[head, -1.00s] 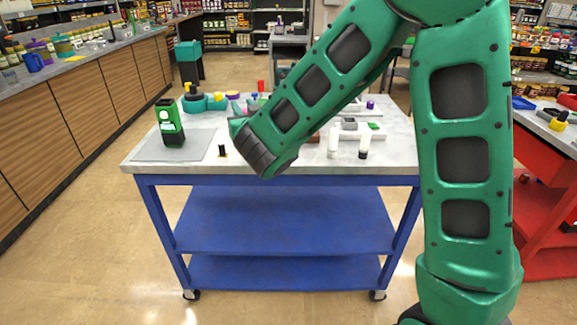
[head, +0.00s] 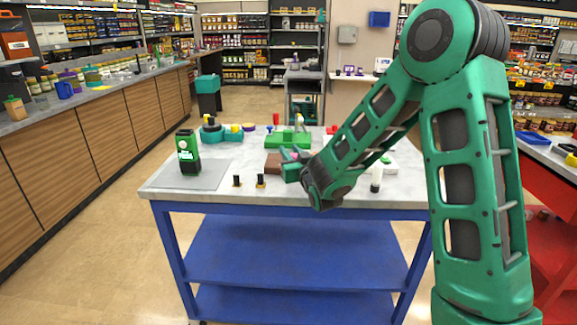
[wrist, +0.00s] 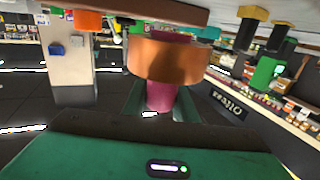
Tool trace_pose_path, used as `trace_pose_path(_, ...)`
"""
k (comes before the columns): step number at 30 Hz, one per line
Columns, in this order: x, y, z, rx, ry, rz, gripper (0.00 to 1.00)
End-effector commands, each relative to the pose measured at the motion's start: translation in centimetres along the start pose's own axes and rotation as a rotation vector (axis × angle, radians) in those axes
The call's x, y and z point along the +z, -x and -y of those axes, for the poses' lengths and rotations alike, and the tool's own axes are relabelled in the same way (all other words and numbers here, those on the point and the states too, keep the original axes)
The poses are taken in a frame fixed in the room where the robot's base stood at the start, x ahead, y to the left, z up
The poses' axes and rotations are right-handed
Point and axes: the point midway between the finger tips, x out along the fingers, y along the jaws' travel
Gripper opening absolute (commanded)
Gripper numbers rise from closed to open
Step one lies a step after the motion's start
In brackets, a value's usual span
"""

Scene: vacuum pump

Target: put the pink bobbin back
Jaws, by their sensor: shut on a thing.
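The pink bobbin (wrist: 160,97) shows in the wrist view between the two teal fingers of my gripper (wrist: 160,108). A wide orange-brown band sits around it just beyond the fingertips. In the head view my gripper (head: 292,172) is low over the front middle of the cart top, and a bit of pink shows at its fingers. A brown block (head: 272,164) lies just behind and left of it, partly hidden. In the wrist view, which is upside down, a brown slab (wrist: 150,11) is close to the bobbin; I cannot tell whether they touch.
Two small black pieces (head: 237,181) (head: 260,181) stand at the front edge. A green and black device (head: 187,155) stands on a grey mat (head: 218,172) at left. A green fixture (head: 288,138) is behind my gripper. A white-topped black piece (head: 376,178) stands at right.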

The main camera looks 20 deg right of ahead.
Motion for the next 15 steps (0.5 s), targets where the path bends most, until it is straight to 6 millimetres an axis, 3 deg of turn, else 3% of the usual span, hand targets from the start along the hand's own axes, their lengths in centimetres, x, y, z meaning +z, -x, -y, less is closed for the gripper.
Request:
trace_pose_path(4, 0.5, -0.1, -0.3, 0.001, -0.001, 0.0, 0.0)
trace_pose_path(15, 4.1, -0.2, -0.3, -0.001, -0.001, 0.001, 0.0)
